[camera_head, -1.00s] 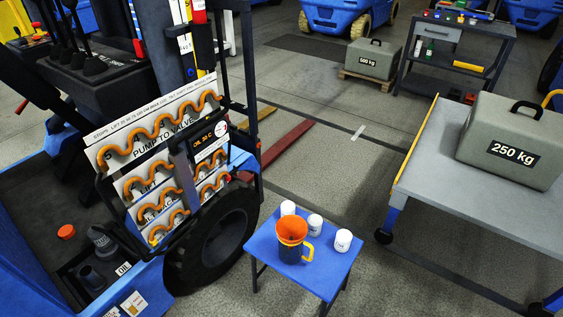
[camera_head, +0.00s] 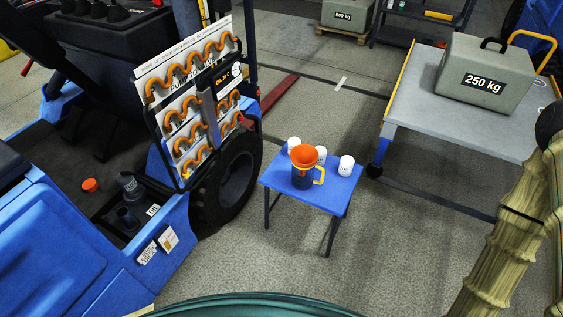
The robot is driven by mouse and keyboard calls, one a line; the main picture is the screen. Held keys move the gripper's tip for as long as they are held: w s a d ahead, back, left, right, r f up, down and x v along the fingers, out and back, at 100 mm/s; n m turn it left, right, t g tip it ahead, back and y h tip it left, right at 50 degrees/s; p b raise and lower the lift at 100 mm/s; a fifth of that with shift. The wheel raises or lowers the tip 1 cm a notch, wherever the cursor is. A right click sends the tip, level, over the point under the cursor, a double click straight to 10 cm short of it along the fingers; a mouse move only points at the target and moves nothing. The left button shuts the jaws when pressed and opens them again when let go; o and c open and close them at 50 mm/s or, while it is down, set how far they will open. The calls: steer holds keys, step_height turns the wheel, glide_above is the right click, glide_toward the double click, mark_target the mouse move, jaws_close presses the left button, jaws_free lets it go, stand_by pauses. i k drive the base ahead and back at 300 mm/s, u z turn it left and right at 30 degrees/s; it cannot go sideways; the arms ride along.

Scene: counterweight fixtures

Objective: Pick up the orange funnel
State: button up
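The orange funnel (camera_head: 304,154) sits wide mouth up in the top of a dark jug (camera_head: 301,180) with a yellow handle. Its spout is hidden inside the jug. The jug stands on a small blue table (camera_head: 338,198). Three small white containers stand close by: one (camera_head: 294,142) behind to the left, one (camera_head: 321,155) right behind the funnel, one (camera_head: 346,166) to the right. My gripper does not show in the head view.
A forklift with a hose-label panel (camera_head: 196,84) and a black tyre (camera_head: 238,182) stands left of the table. An orange cap (camera_head: 90,185) lies on the forklift. A grey cart (camera_head: 415,129) carrying a 250 kg weight (camera_head: 487,76) stands at right. Floor in front is clear.

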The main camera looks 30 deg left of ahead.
mark_target(301, 155)
steer(key=u, duration=0.65)
steer(key=i, duration=1)
steer(key=z, duration=2.55)
steer(key=k, duration=0.85)
steer(key=u, duration=2.45)
